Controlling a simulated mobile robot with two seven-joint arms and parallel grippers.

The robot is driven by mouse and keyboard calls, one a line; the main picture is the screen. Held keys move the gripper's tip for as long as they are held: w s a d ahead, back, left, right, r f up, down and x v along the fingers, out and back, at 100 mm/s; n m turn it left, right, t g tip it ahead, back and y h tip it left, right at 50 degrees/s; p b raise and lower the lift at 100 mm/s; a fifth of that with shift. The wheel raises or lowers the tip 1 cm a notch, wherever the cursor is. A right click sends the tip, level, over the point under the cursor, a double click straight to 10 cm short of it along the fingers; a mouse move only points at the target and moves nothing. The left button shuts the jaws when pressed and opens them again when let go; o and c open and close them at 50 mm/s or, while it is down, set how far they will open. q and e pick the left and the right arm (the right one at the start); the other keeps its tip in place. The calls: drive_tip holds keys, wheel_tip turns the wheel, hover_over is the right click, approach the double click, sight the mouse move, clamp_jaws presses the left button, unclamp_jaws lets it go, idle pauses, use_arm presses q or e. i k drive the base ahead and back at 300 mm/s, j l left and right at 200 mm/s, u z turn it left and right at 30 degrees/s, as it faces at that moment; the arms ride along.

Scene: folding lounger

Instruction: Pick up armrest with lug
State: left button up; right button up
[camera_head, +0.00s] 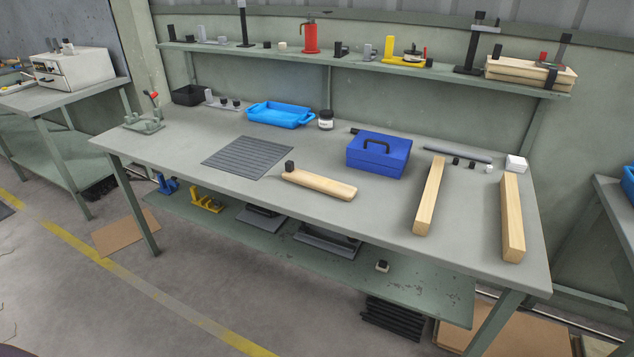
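The armrest with lug (320,185) is a pale wooden bar with rounded ends. It lies flat on the workbench (215,190), near the middle of the front edge. A small black block, the lug (289,167), stands up at its left end. Neither of my grippers shows in the head view.
A dark ribbed mat (247,157) lies left of the armrest. A blue toolbox (379,154) stands behind it to the right. Two wooden beams (429,197) (512,217) lie further right. A blue tray (280,115) is at the back. Bare bench surrounds the armrest's front side.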

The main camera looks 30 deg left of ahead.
sight(320, 182)
drive_tip(key=i+j, duration=0.1)
drive_tip(key=j, duration=0.3)
drive_tip(key=i+j+u, duration=0.1)
drive_tip(key=j, duration=0.3)
drive_tip(key=i+j, duration=0.1)
drive_tip(key=j, duration=0.3)
drive_tip(key=i+j+u, duration=0.15)
drive_tip(key=j, duration=0.6)
drive_tip(key=i+j+u, duration=0.1)
drive_tip(key=j, duration=0.3)
drive_tip(key=i+j, duration=0.25)
drive_tip(key=i+j+u, duration=0.1)
drive_tip(key=j, duration=0.35)
